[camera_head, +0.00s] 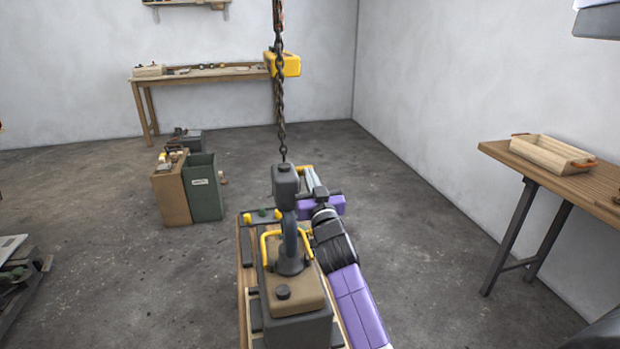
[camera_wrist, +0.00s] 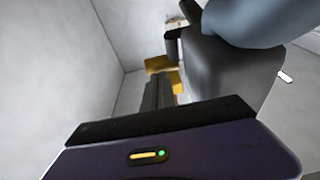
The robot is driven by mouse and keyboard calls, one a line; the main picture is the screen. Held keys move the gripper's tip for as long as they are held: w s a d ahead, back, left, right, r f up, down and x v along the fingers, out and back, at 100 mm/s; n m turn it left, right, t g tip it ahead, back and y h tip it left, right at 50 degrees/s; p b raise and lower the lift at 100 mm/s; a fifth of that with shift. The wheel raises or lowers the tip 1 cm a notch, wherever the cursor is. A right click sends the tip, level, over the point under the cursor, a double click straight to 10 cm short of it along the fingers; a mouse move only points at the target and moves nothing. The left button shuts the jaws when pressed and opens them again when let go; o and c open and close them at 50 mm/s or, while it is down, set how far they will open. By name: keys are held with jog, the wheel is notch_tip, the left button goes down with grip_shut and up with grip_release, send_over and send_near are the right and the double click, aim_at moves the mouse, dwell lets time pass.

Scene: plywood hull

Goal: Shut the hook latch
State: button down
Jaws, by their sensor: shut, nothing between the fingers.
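A chain (camera_head: 281,105) hangs from above to a dark grey hook block (camera_head: 285,182). The dark hook (camera_head: 289,235) hangs below the block, at a yellow handle (camera_head: 270,243) on top of a brown and grey load. The latch cannot be told apart from the hook in either view. My gripper (camera_head: 308,174), with its purple body, is just right of the hook block, partly hidden. In the wrist view its dark fingers (camera_wrist: 160,85) are together and empty, beside a grey rounded body (camera_wrist: 228,75). A yellow piece (camera_wrist: 160,63) shows beyond the fingertips; contact cannot be told.
The load stands on a wooden pallet (camera_head: 245,290). A brown box (camera_head: 170,192) and a green bin (camera_head: 203,188) stand on the floor behind left. A workbench (camera_head: 200,75) stands at the back wall, a wooden table (camera_head: 570,185) at right. Floor right of my arm is clear.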

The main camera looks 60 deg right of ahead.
jog(key=shift+r+p, duration=0.2)
jog(key=shift+p, duration=0.3)
jog(key=p, duration=0.2)
jog(key=g+y+p, duration=0.1)
jog(key=p, duration=0.2)
jog(key=shift+w+d+r, duration=0.2)
jog(key=shift+d+r, duration=0.05)
jog(key=shift+f, duration=0.25)
